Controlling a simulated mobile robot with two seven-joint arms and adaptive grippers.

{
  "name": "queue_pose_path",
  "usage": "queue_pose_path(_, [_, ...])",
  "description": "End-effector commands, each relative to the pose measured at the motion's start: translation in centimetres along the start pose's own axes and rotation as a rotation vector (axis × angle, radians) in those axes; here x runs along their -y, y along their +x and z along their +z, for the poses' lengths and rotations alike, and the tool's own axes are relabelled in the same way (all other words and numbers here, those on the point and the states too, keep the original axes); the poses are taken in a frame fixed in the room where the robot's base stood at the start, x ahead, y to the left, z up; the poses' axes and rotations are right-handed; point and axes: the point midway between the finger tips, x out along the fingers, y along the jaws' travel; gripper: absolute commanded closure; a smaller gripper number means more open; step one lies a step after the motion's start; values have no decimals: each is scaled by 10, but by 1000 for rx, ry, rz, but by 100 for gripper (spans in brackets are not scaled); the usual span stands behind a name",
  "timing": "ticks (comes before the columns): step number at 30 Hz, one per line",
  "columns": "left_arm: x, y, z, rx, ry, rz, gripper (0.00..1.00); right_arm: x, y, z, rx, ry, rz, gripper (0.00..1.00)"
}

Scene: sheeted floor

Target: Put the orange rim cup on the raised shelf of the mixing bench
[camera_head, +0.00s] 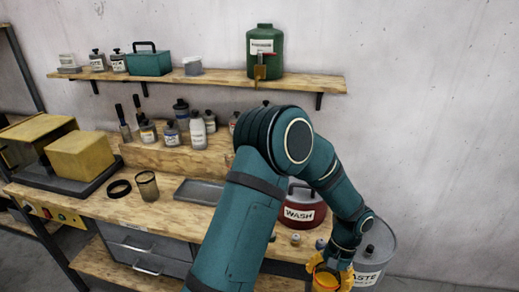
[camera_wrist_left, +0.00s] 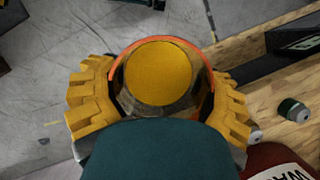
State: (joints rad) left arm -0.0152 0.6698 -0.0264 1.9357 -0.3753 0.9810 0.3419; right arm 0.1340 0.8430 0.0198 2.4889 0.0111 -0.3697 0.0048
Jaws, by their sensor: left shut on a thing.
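My left gripper (camera_head: 329,275) is low at the right end of the bench, in front of the grey waste can, at the bottom edge of the head view. In the left wrist view its yellow fingers (camera_wrist_left: 160,103) are shut on the orange rim cup (camera_wrist_left: 203,82), one on each side. The cup shows from above, with a round yellow surface inside; its lower part is hidden. The raised shelf (camera_head: 185,155) runs along the back of the mixing bench (camera_head: 120,207); my arm hides its right part. My right gripper is not in view.
Several bottles and a white bottle (camera_head: 197,130) stand on the raised shelf. On the bench are a dark ring (camera_head: 119,189), a brownish see-through cup (camera_head: 147,185), a grey tray (camera_head: 198,192) and a red wash can (camera_head: 303,213). The waste can (camera_head: 376,262) stands at right. A wall shelf (camera_head: 200,79) hangs above.

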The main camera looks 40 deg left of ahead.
Motion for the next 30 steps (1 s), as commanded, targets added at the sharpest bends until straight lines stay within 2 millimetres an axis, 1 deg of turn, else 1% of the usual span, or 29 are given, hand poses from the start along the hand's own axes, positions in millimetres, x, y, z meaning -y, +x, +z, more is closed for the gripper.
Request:
queue_pose_path(1, [0, -12, 5, 0, 0, 0, 71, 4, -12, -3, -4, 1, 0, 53])
queue_pose_path(4, [0, -22, 9, 0, 0, 0, 71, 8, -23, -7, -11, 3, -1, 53])
queue_pose_path(6, [-1, -15, 7, 4, 2, -3, 71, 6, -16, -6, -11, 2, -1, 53])
queue_pose_path(8, [-1, -14, 7, 6, 1, -3, 71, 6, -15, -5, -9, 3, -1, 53])
queue_pose_path(14, [-1, -14, 6, 2, 1, -2, 71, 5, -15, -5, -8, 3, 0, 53])
queue_pose_path(16, [0, -18, 3, -4, 21, -9, 71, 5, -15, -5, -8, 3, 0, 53])
queue_pose_path(26, [7, -74, -33, -6, 484, -199, 71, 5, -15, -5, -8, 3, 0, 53])
queue_pose_path(29, [10, -95, -47, -7, 655, -270, 71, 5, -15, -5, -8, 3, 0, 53])
queue_pose_path(30, [11, -105, -53, -8, 734, -302, 71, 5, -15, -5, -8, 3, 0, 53])
